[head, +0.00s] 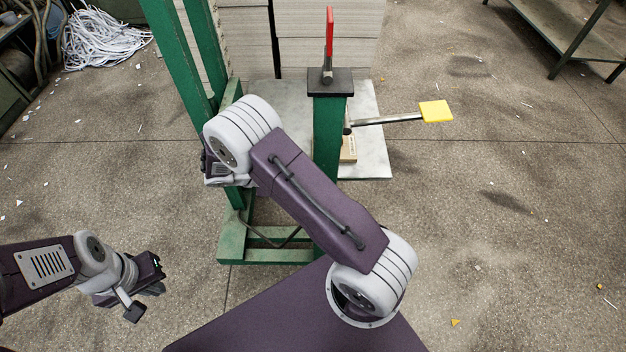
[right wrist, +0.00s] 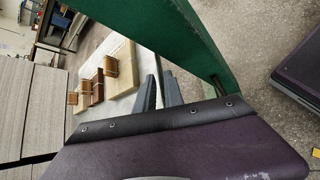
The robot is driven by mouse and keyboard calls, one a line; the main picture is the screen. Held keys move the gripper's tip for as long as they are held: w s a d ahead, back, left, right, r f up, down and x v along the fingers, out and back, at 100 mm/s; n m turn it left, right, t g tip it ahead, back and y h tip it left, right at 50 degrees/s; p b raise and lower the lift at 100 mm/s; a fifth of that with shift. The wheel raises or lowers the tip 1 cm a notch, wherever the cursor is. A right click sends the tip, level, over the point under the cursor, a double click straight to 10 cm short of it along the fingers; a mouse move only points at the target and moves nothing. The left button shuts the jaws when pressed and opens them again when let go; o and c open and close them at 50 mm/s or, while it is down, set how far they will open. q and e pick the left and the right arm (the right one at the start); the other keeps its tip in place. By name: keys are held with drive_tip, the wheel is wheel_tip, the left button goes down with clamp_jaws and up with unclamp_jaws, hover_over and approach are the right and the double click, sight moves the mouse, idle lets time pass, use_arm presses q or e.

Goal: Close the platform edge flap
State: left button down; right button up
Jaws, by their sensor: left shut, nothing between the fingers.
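The pale metal platform (head: 372,152) lies behind the green post in the head view, partly hidden by the post and my right arm. It also shows in the right wrist view (right wrist: 126,48) with wooden blocks on it. I cannot make out the edge flap as a separate part. My right gripper is hidden in the head view. In the right wrist view its two grey fingers (right wrist: 160,92) stand apart over the platform beside a green beam, with nothing seen between them. My left gripper (head: 141,302) is shut and empty over the floor at the lower left.
A green post (head: 328,130) carries a red lever (head: 329,32). A metal rod with a yellow pad (head: 435,111) sticks out to the right. A green frame (head: 262,254) stands left of the post. Stacked greyboard (head: 330,55) stands behind. The floor at the right is open.

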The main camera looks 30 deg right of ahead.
drive_tip(key=b+x, duration=0.1)
drive_tip(key=x, duration=0.4)
drive_tip(key=shift+c, duration=0.3)
clamp_jaws()
idle(1.0)
